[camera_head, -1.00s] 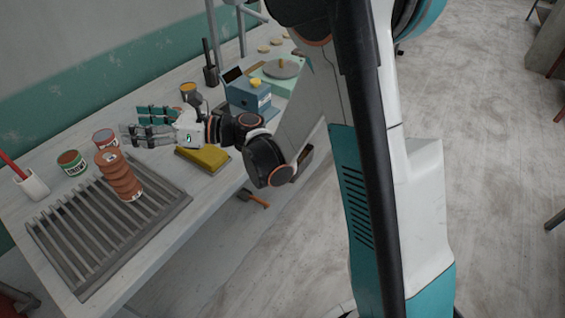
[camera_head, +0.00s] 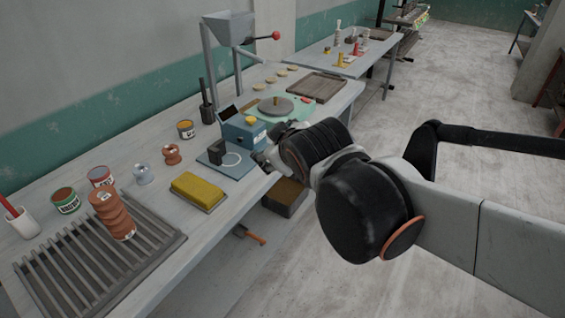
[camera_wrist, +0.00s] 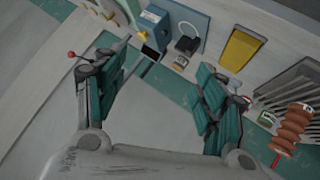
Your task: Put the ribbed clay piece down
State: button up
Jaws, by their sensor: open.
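The ribbed clay piece (camera_head: 112,215) is an orange-brown, ridged column with a pale mark on its top. It stands on the grey slatted rack (camera_head: 62,268) at the left end of the bench. It also shows at the right edge of the wrist view (camera_wrist: 291,128). My gripper (camera_wrist: 163,66) is open, with its teal-padded fingers spread wide and nothing between them. It is well away from the clay piece. In the head view, only a small part of my gripper shows beside the blue box, mostly hidden by my wrist.
A yellow block (camera_head: 199,190), a small ribbed brown piece (camera_head: 172,154), a clear jar (camera_head: 144,174) and labelled tins (camera_head: 66,201) stand near the rack. A blue box (camera_head: 244,132) and a grey disc (camera_head: 276,106) are farther along. The floor at right is open.

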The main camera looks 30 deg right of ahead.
jog(key=s+a+f+m+g+y, duration=0.1)
jog(key=s+f+m+g, duration=0.1)
jog(key=s, duration=0.3)
jog(key=s+a+f+m+g, duration=0.1)
jog(key=s+f+m+g, duration=0.1)
jog(key=s+f, duration=0.2)
jog(key=shift+s+a+f+m+y, duration=0.2)
jog(key=shift+s+a+m+y, duration=0.15)
jog(key=shift+s, duration=0.9)
